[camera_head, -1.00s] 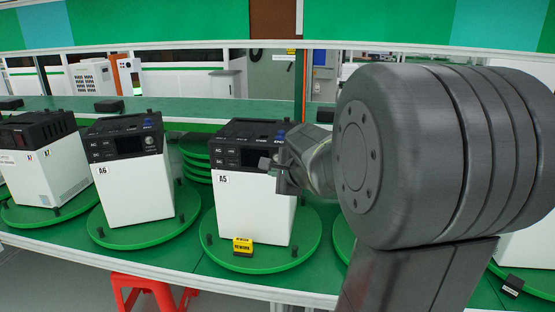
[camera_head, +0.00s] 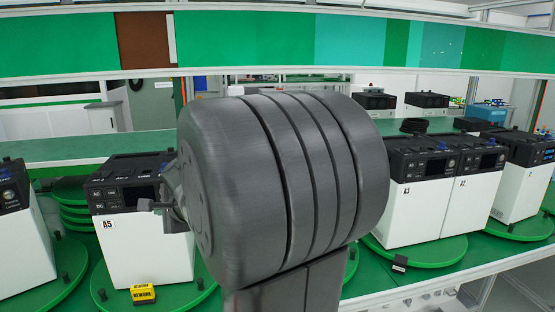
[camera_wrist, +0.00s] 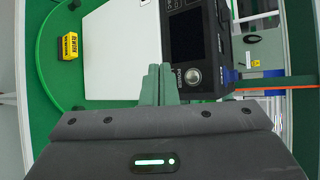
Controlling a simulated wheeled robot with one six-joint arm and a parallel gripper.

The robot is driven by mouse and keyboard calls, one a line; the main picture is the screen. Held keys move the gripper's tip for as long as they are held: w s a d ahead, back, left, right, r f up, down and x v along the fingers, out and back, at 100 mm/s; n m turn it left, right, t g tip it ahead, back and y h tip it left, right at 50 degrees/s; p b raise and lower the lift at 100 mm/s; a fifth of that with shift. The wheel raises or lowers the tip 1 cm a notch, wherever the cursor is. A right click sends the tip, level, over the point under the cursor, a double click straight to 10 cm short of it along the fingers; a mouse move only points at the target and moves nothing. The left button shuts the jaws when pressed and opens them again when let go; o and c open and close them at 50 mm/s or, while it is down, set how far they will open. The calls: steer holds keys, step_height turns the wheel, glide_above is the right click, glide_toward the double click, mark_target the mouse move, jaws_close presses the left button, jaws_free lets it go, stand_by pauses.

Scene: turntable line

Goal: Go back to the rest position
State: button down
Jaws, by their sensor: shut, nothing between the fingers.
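My gripper (camera_head: 160,206) is in front of the white box marked A5 (camera_head: 150,258), by the lower edge of its black control panel (camera_head: 126,185). In the wrist view the fingers (camera_wrist: 157,84) are shut with nothing between them, beside the panel's round knob. I cannot tell whether they touch the box. The grey round part of my arm hides the middle of the head view, including the area right of A5.
A5 stands on a green turntable (camera_head: 105,292) with a yellow rework block (camera_head: 143,294) at its front. Another white box (camera_head: 25,250) is at the far left.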

steer(key=shift+s+d, duration=0.15)
steer(key=shift+s, duration=0.5)
steer(key=shift+s+d, duration=0.15)
steer(key=shift+s, duration=0.45)
steer(key=shift+w, duration=0.2)
